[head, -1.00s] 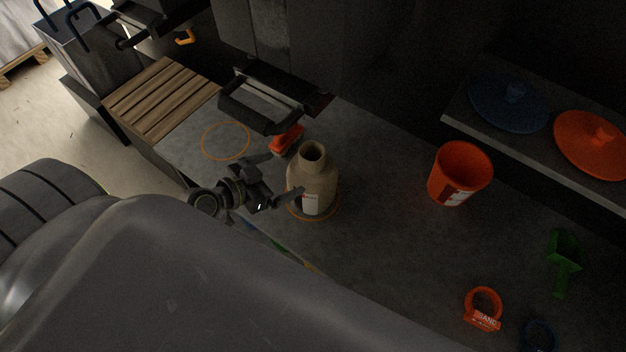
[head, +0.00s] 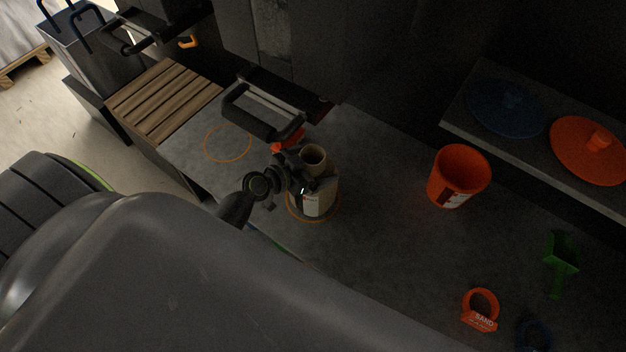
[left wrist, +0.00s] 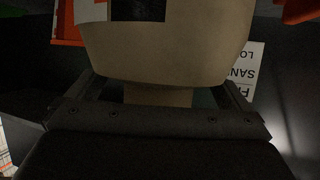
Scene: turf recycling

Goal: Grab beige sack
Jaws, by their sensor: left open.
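The beige sack (head: 325,197) stands upright on the dark worktop (head: 380,240), inside an orange ring mark, with its narrow neck up and a white label on its front. My left gripper (head: 304,174) is at the sack's upper left side, near the neck, and partly covers it. In the left wrist view the sack (left wrist: 165,55) fills the upper middle, its narrow neck between the open fingers of my left gripper (left wrist: 160,94). I cannot tell whether the fingers touch it. My right gripper is not in view.
A red item (head: 288,138) lies just behind the sack, below a black handle (head: 262,112). An orange bucket (head: 458,177) stands to the right. A green scoop (head: 561,258) and an orange ring with a tag (head: 481,308) lie further right. Worktop between sack and bucket is clear.

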